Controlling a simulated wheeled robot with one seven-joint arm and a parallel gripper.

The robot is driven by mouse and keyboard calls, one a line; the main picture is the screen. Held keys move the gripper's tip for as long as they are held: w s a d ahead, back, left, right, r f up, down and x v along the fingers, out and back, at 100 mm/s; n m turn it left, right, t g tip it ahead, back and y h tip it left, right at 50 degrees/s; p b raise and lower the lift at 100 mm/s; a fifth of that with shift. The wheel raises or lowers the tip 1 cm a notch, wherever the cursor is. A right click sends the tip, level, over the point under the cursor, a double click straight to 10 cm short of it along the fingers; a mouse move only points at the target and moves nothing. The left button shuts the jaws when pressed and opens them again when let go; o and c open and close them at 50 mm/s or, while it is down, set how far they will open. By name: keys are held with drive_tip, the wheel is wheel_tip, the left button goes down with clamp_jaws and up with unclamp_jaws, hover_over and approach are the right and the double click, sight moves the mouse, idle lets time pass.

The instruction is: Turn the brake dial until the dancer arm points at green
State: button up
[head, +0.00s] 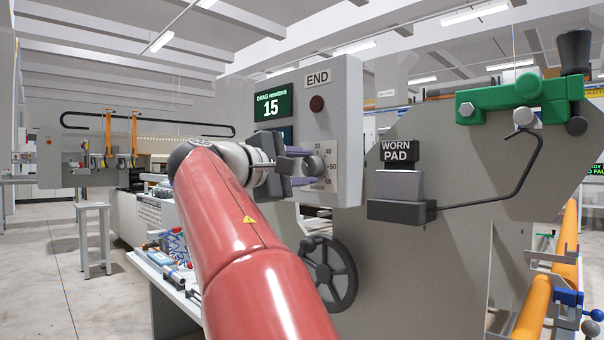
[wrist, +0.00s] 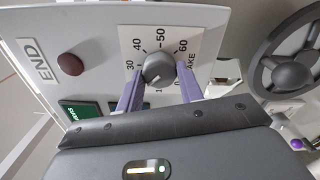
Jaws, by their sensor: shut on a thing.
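The brake dial (head: 314,166) is a dark grey round knob on a white scale plate on the grey control box. In the wrist view the dial (wrist: 158,71) sits among the numbers 30, 40, 50 and 60, with "BRAKE" partly covered. My gripper (head: 306,168) reaches it from the left. In the wrist view the purple fingers of my gripper (wrist: 159,74) stand on either side of the knob, shut on it. The dial's pointer is too small to read surely. I cannot make out a dancer arm or its green zone for certain.
A green display (head: 273,104) on the box reads drag 15 newtons. A dark red button (head: 317,104) is under the "END" label. A black handwheel (head: 329,273) is below the box. A "WORN PAD" block (head: 398,185) and a green clamp (head: 515,97) are to the right.

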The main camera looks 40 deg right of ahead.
drive_tip(key=shift+f+m, duration=0.1)
drive_tip(key=shift+m, duration=0.4)
drive_tip(key=o, duration=1)
drive_tip(key=a, duration=0.7)
drive_tip(key=shift+s+a+b, duration=0.35)
drive_tip(key=shift+a+b, duration=0.05)
drive_tip(key=shift+b, duration=0.05)
